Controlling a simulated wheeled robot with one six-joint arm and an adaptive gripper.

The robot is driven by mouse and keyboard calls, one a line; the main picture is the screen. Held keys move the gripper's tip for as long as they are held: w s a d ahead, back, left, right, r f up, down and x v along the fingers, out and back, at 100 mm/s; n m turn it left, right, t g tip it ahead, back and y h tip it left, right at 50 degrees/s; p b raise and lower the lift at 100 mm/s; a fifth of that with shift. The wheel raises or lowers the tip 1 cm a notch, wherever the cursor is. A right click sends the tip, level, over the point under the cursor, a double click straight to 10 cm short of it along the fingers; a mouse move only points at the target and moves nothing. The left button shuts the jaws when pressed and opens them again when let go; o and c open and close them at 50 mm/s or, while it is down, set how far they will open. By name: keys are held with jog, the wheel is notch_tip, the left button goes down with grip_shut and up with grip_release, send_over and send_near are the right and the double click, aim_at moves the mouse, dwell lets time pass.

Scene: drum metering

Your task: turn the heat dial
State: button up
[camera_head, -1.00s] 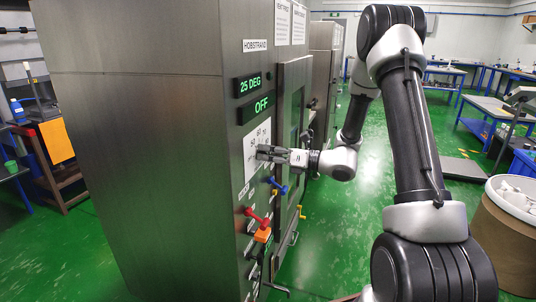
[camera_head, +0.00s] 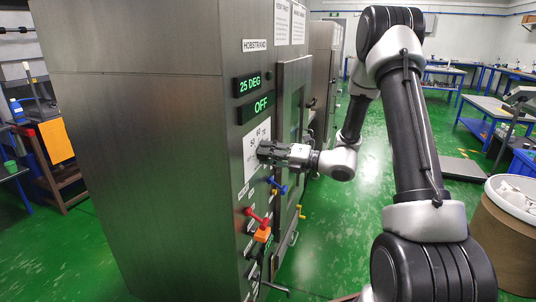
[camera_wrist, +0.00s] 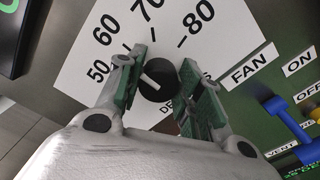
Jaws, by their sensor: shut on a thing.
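The heat dial (camera_wrist: 158,82) is a round black knob with a white pointer line, on a white scale plate (camera_wrist: 172,27) marked 50, 60, 70 and 80. In the wrist view the pointer line lies slanted, its upper-left end toward the 50 to 60 side. My gripper (camera_wrist: 157,90) has its green-padded fingers on both sides of the knob, shut on it. In the head view my gripper (camera_head: 268,152) reaches the plate from the right and hides the dial. Displays above the plate read "25 DEG" (camera_head: 254,84) and "OFF" (camera_head: 261,105).
A blue fan lever (camera_wrist: 292,123) sits right of the dial, near ON and OFF labels. Below the dial in the head view are a red lever (camera_head: 257,217) and an orange block (camera_head: 262,235). A door (camera_head: 291,110) stands right of the panel.

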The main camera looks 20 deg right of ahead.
dwell(0.5)
jog(key=o, duration=1)
jog(key=shift+o, duration=0.2)
jog(key=shift+d, duration=0.15)
jog(key=v, duration=1.2)
